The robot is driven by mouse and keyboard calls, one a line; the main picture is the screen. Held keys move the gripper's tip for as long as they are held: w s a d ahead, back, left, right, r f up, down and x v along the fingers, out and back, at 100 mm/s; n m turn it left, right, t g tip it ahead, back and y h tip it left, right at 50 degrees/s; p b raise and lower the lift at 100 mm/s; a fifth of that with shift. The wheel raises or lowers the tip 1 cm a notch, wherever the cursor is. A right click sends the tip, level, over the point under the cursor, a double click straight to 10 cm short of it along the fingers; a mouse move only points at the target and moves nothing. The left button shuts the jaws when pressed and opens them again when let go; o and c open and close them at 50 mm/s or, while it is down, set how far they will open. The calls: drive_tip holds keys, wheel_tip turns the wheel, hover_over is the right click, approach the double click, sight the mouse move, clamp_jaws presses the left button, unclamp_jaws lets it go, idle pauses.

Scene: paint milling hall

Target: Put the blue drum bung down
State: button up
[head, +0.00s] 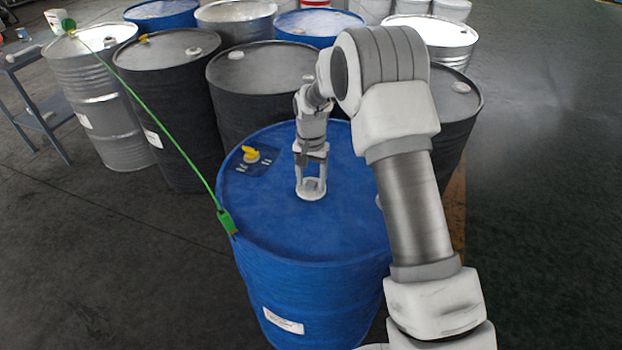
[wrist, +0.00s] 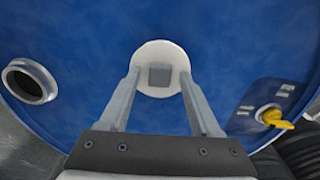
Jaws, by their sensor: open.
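The bung (head: 311,192) is a white round disc lying on the top of the blue drum (head: 300,236). In the wrist view the bung (wrist: 160,53) shows a grey square at its middle and seems to lie flat. My gripper (head: 312,182) is just above the drum top, pointing down at the bung. In the wrist view its two fingers (wrist: 160,88) are apart, one at each side of the bung's grey square; whether they touch the disc I cannot tell.
A green clamp (head: 229,222) with a green cable grips the drum's left rim. Black drums (head: 258,97) stand close behind. A grey trolley (head: 38,95) is at far left. Floor at right is clear.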

sight(311, 183)
wheel_tip(311, 183, up, 12)
drive_tip(key=s+d+r+n+t, duration=0.15)
drive_tip(key=s+d+r, duration=0.25)
drive_tip(key=s+r, duration=0.5)
drive_tip(key=s+d+r+n+t, duration=0.1)
drive_tip(key=s+d+r, duration=0.1)
drive_tip(key=s, duration=0.5)
drive_tip(key=s+d+r+n+t, duration=0.1)
drive_tip(key=s+d+r, duration=0.1)
drive_tip(key=s, duration=0.6)
drive_tip(key=s+d+r+n+t, duration=0.1)
drive_tip(key=s+d+r+t, duration=0.1)
drive_tip(key=s, duration=0.6)
drive_tip(key=shift+d+r, duration=0.2)
drive_tip(key=shift+d, duration=0.55)
drive_tip(key=shift+s, duration=0.1)
